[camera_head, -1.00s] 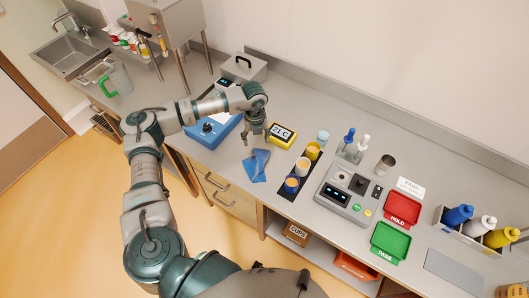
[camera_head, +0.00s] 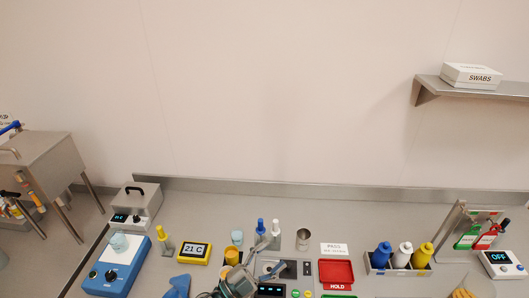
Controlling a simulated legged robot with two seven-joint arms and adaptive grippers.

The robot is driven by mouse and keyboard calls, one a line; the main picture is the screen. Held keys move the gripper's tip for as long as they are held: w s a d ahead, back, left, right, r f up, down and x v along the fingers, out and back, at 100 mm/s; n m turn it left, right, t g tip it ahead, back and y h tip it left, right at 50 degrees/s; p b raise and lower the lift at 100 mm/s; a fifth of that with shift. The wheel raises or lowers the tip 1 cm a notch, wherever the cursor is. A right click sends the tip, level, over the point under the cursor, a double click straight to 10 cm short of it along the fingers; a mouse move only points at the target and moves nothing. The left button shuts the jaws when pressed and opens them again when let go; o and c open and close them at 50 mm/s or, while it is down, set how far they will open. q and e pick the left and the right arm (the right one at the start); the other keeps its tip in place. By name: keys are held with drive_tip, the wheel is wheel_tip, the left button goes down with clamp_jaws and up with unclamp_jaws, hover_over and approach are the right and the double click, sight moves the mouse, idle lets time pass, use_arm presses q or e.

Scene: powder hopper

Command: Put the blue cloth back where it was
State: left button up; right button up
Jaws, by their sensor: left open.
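The blue cloth (camera_head: 178,287) lies crumpled on the counter at the bottom edge of the head view, between the blue device and the cups, and is partly cut off by the frame. My left gripper (camera_head: 258,252) is to the right of the cloth, apart from it, near the yellow cup and the grey instrument. It is open; its fingers are small and hard to make out against the things behind. My right gripper is not in view.
A blue device (camera_head: 118,268), a yellow 21 C display (camera_head: 195,253) and a yellow cup (camera_head: 232,255) stand around the cloth. Farther right are a red HOLD tray (camera_head: 337,272), a bottle rack (camera_head: 398,268) and a scale (camera_head: 503,264). A shelf (camera_head: 470,90) hangs upper right.

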use_arm(q)
drive_tip(key=a+f+n+t+y, duration=0.4)
drive_tip(key=a+f+n+y, duration=0.9)
drive_tip(key=a+n+y, duration=0.25)
drive_tip(key=s+a+f+n+g+y, duration=0.2)
drive_tip(key=s+a+f+n+g, duration=0.25)
drive_tip(key=f, duration=0.45)
drive_tip(key=s+a+f+g, duration=0.1)
drive_tip(key=s+f+g, duration=0.2)
drive_tip(key=s, duration=0.3)
drive_tip(key=s+a+f+m+g, duration=0.1)
drive_tip(key=s+f+g, duration=0.25)
drive_tip(key=s, duration=0.35)
drive_tip(key=s+a+f+g, duration=0.1)
drive_tip(key=s+f+g, duration=0.15)
drive_tip(key=s, duration=0.35)
wheel_tip(320, 180, down, 31)
drive_tip(key=s+b, duration=0.2)
drive_tip(key=b, duration=0.2)
drive_tip(key=s+a+f+g+b, duration=0.1)
drive_tip(key=s+a+f+b, duration=0.1)
drive_tip(key=s+f, duration=1.5)
drive_tip(key=shift+s+a+f+m+g, duration=0.2)
drive_tip(key=shift+a+m+g, duration=0.15)
drive_tip(key=shift+a, duration=0.25)
